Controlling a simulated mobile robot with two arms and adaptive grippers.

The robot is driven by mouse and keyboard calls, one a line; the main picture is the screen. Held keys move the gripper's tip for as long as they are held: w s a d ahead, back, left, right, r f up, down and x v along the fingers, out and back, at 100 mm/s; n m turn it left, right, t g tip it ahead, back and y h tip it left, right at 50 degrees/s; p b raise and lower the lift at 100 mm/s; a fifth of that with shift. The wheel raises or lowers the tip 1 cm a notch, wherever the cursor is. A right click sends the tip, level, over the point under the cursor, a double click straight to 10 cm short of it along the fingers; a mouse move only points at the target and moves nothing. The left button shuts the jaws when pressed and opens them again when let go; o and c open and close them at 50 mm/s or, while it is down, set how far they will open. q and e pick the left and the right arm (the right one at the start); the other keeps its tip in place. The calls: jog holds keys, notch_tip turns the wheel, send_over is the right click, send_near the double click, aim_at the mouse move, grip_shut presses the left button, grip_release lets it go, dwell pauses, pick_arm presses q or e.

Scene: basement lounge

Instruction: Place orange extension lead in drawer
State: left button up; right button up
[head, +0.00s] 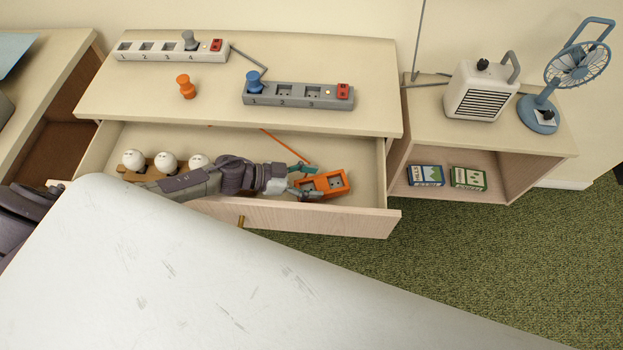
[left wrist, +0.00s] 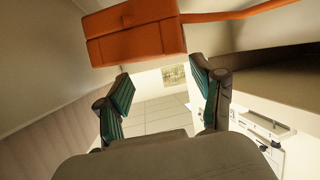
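The orange extension lead (head: 336,182) lies inside the open drawer (head: 350,215), near its right front part. Its orange cord runs back and left toward the drawer's rear. My left gripper (head: 301,180) reaches over the drawer from the left, with its teal fingers at the left end of the orange block. In the left wrist view the two fingers (left wrist: 162,92) are spread apart with nothing between them. The orange block (left wrist: 135,33) shows just beyond the fingertips, with its cord going right. My right gripper is in neither view.
White round-headed items (head: 167,162) sit in the drawer's left part. The cabinet top (head: 330,60) holds a white power strip (head: 150,50), a grey one (head: 300,95) and an orange plug (head: 186,86). A heater (head: 482,90) and fan (head: 540,112) stand right.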

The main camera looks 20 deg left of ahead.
pick_arm(q)
jog(key=o, duration=0.3)
jog(key=shift+r, duration=0.35)
jog(key=shift+r+p, duration=0.5)
jog(key=shift+r, duration=0.05)
jog(key=b+v, duration=0.1)
jog(key=v, duration=1.1)
jog(key=shift+f+b, duration=0.25)
jog(key=shift+b, duration=0.15)
